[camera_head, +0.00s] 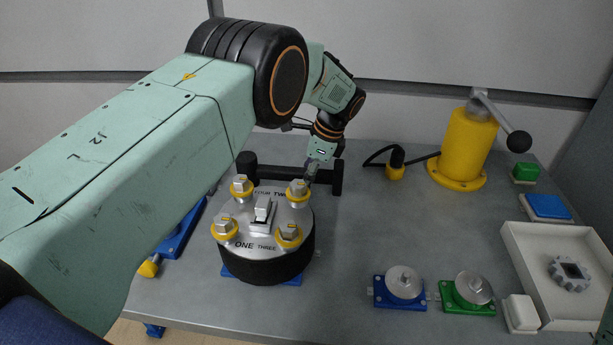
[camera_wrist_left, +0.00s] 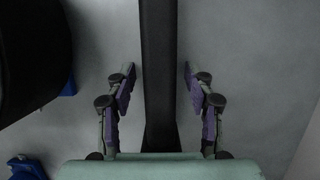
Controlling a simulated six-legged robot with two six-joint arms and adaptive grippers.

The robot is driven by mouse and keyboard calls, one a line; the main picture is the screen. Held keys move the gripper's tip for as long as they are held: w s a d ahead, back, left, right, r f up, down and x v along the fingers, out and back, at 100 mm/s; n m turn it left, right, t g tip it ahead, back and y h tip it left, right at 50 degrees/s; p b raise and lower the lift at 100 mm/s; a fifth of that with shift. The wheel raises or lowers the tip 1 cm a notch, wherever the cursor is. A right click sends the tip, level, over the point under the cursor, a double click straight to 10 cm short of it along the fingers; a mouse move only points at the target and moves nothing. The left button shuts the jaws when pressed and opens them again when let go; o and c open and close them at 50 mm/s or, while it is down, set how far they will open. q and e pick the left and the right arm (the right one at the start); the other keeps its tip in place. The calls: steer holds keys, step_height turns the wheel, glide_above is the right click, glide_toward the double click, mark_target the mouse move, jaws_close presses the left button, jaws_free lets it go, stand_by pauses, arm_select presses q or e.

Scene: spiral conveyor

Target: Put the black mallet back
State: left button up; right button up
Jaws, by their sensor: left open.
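The black mallet (camera_head: 270,172) appears to be the dark bar-like object lying on the grey table behind the round drum, with a thick cylindrical end on the left and a dark crosspiece on the right. My left gripper (camera_head: 312,170) reaches down over its right part, partly hiding it. In the left wrist view the dark bar (camera_wrist_left: 158,40) runs between the fingers of my left gripper (camera_wrist_left: 158,75). The fingers are open, one on each side, with gaps between them and the bar. My right gripper is not in view.
The drum (camera_head: 265,262) with a silver top and several yellow-ringed knobs stands just in front. A yellow lever post (camera_head: 463,150) stands at the back right. Blue (camera_head: 386,293) and green (camera_head: 461,301) fixtures and a white tray (camera_head: 517,262) lie front right. The middle right is clear.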

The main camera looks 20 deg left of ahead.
arm_select(q)
steer(key=v, duration=1.2)
stand_by(0.3)
stand_by(1.0)
